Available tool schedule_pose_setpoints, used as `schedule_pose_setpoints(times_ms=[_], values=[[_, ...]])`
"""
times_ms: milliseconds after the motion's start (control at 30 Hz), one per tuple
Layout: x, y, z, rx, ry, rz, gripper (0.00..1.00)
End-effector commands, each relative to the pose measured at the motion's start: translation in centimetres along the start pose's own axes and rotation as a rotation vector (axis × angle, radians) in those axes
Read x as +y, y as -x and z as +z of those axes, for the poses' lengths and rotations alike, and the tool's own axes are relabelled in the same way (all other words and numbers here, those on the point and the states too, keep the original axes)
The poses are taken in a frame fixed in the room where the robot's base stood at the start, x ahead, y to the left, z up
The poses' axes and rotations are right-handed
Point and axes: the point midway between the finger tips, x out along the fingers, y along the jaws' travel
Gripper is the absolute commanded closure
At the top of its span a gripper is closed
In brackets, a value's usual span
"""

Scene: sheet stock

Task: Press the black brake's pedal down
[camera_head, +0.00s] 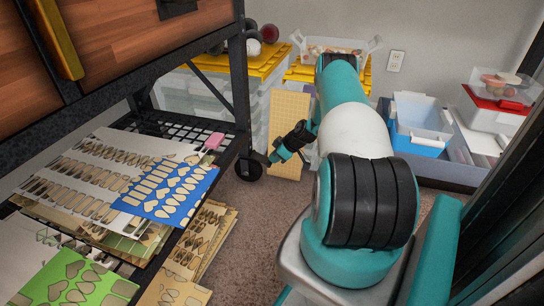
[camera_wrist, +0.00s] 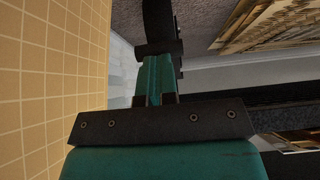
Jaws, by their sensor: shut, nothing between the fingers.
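A black caster wheel (camera_head: 249,168) stands on the carpet under the corner post of the dark metal rack in the head view. Its brake pedal cannot be made out separately there; my gripper is close to its upper right side. My gripper (camera_head: 270,158) is teal and dark, reaches down and left toward the caster, and is shut and empty. In the wrist view my gripper (camera_wrist: 160,52) points up the picture. A dark curved part (camera_wrist: 158,22) lies at its tip, likely the caster; I cannot tell whether they touch.
The rack's lower shelf holds cut sheets, including a blue sheet (camera_head: 168,192). A tan gridded board (camera_head: 289,112) stands close behind my gripper and fills the left of the wrist view (camera_wrist: 50,80). Yellow-lidded bins and a blue box (camera_head: 417,143) stand behind. Carpet (camera_head: 240,235) is bare in front.

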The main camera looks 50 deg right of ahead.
Motion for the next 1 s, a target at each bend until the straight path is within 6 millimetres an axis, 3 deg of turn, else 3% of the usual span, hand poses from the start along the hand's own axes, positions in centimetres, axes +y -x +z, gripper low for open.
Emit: schedule_pose_setpoints(times_ms=[667,933,1000], values=[[-0.1,0.1,-0.2,-0.001,0.002,-0.001,1.00],[-0.5,3.5,-3.4,-0.001,0.011,-0.007,1.00],[-0.5,5.2,-2.7,-0.002,0.005,-0.006,1.00]])
